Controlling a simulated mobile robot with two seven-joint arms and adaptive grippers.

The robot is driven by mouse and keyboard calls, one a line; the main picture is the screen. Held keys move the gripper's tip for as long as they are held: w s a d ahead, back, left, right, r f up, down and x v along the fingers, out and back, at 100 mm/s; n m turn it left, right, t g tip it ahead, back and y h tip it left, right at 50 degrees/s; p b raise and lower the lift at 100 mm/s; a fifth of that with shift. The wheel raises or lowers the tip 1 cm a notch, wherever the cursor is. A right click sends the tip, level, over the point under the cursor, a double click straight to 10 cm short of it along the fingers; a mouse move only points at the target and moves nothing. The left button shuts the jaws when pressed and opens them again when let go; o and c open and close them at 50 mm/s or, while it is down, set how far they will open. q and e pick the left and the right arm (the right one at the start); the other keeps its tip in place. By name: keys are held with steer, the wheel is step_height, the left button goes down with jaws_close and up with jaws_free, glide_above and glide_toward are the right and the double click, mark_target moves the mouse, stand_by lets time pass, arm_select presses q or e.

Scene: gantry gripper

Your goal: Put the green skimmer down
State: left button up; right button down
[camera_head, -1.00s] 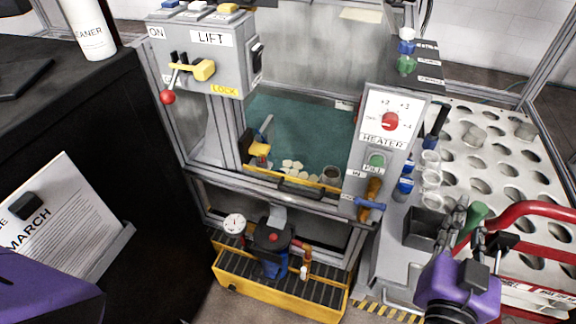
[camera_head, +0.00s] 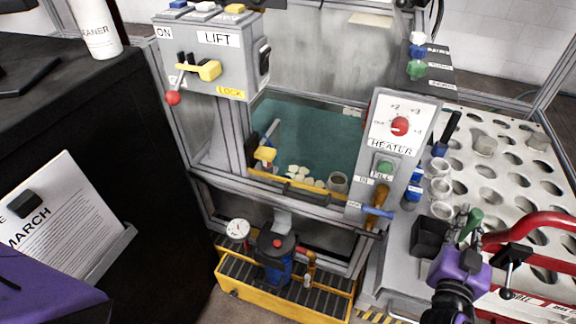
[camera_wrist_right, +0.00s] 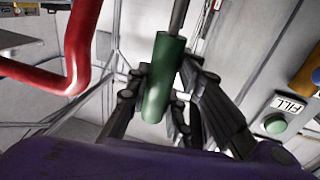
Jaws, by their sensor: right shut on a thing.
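The green skimmer handle (camera_head: 473,221) is upright between the fingers of my right gripper (camera_head: 466,240), at the lower right of the head view. The right wrist view shows the green handle (camera_wrist_right: 163,78) close up, with a grey rod running up from it out of the picture. The fingers (camera_wrist_right: 160,92) are on both sides of the handle. The skimmer's head is not visible in either view. The gripper is close to a dark open box (camera_head: 430,238) on the grey side ledge. My left gripper is not in view.
A red rail (camera_head: 545,221) is right of my gripper. Small clear cups (camera_head: 441,188) stand behind the box beside the heater panel (camera_head: 401,130). A perforated white table (camera_head: 505,170) is at right. The tank (camera_head: 310,135) with teal liquid is in the middle.

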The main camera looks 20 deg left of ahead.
steer(key=shift+f, duration=0.1)
steer(key=shift+f, duration=0.15)
steer(key=c, duration=1.6)
jaws_free()
steer(key=shift+o, duration=0.2)
